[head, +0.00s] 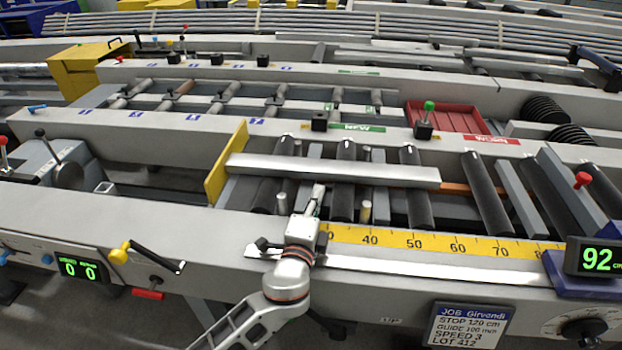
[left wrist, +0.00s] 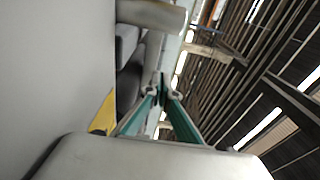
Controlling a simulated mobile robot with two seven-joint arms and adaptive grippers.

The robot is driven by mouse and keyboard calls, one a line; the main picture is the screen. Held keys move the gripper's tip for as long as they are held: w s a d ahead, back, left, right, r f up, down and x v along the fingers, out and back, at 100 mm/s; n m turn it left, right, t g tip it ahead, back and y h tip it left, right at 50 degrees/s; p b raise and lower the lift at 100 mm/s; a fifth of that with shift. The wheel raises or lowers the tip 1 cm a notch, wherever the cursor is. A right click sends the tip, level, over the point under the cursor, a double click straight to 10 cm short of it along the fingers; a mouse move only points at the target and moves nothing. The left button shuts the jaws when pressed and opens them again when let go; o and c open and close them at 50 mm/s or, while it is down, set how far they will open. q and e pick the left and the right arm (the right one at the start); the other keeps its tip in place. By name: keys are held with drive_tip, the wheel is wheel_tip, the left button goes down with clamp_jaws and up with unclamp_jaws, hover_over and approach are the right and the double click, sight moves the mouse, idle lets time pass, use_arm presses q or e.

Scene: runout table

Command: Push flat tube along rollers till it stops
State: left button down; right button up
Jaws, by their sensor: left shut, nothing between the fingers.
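The flat tube (head: 335,171), a long pale metal bar, lies across the dark rollers (head: 408,205) in the head view. Its left end is by an upright yellow plate (head: 226,165) and its right end lies over the middle rollers. My left gripper (head: 317,190) is in front of the tube, left of its middle, with its fingertips close to the tube's near edge. I cannot tell whether they touch it. In the left wrist view the green fingers of this gripper (left wrist: 160,80) meet at the tips with nothing between them. My right gripper is not in view.
A yellow scale (head: 430,243) runs along the near rail. A display (head: 598,259) at the right reads 92, and a job card (head: 468,325) reads STOP 120 cm. A red tray (head: 445,117) sits behind. A red-knobbed lever (head: 582,180) stands far right.

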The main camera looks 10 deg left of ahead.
sight(331, 170)
use_arm(q)
drive_tip(key=shift+w+a, duration=0.6)
drive_tip(key=shift+w, duration=0.6)
drive_tip(key=shift+w+a, duration=0.65)
drive_tip(key=shift+w, duration=0.55)
drive_tip(key=shift+w+a, duration=0.6)
drive_tip(key=shift+w, duration=0.6)
drive_tip(key=shift+s+d, duration=0.1)
